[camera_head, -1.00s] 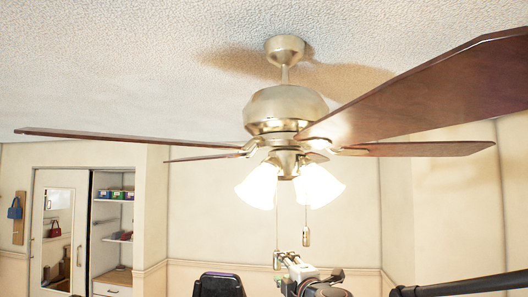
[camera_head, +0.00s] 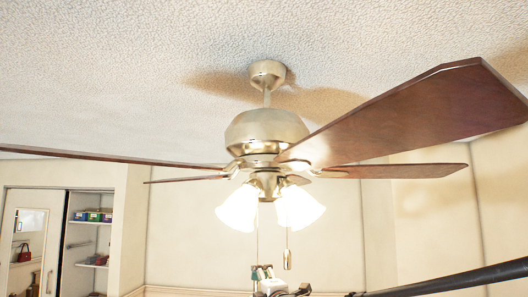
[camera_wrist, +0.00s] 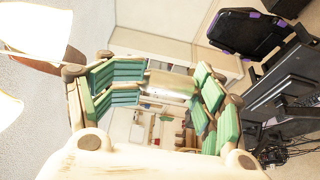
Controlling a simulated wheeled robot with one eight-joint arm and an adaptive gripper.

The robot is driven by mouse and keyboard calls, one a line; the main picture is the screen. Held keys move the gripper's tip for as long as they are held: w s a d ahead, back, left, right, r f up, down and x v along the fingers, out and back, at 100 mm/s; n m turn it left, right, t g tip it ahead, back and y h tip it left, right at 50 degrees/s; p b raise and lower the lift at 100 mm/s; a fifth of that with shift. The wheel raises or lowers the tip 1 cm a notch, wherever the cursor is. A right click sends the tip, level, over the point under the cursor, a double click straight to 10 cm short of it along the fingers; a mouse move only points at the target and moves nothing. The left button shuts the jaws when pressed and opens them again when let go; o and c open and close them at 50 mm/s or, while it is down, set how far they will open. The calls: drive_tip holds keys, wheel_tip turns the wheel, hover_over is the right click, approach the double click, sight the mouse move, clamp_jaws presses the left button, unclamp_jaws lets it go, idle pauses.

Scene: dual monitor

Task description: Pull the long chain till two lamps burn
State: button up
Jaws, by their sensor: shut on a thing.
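The ceiling fan (camera_head: 266,130) has two glowing white lamp shades, the left lamp (camera_head: 238,207) and the right lamp (camera_head: 299,207). A thin long chain (camera_head: 257,245) hangs below the left lamp down to my gripper (camera_head: 262,271). A shorter chain with a brass pendant (camera_head: 288,259) hangs free to the right. In the wrist view, my gripper (camera_wrist: 168,95) has its green pads around a shiny metal cylinder (camera_wrist: 170,86), the chain's end piece, and is shut on it. Two pale shades (camera_wrist: 35,28) show at the left edge there.
Brown fan blades (camera_head: 420,105) spread wide above my arm. An open closet with shelves (camera_head: 90,235) stands at the left. In the wrist view, a dark chair (camera_wrist: 248,35) and a dark desk (camera_wrist: 275,90) are at the right.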

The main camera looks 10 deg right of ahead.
drive_tip(key=shift+w+a, duration=0.1)
drive_tip(key=shift+w, duration=0.05)
drive_tip(key=shift+c, duration=0.9)
drive_tip(key=shift+f, duration=0.3)
drive_tip(key=shift+f+b, duration=0.15)
drive_tip(key=shift+b, duration=0.15)
drive_tip(key=shift+r+p, duration=0.45)
drive_tip(key=shift+r, duration=0.4)
drive_tip(key=shift+o, duration=0.7)
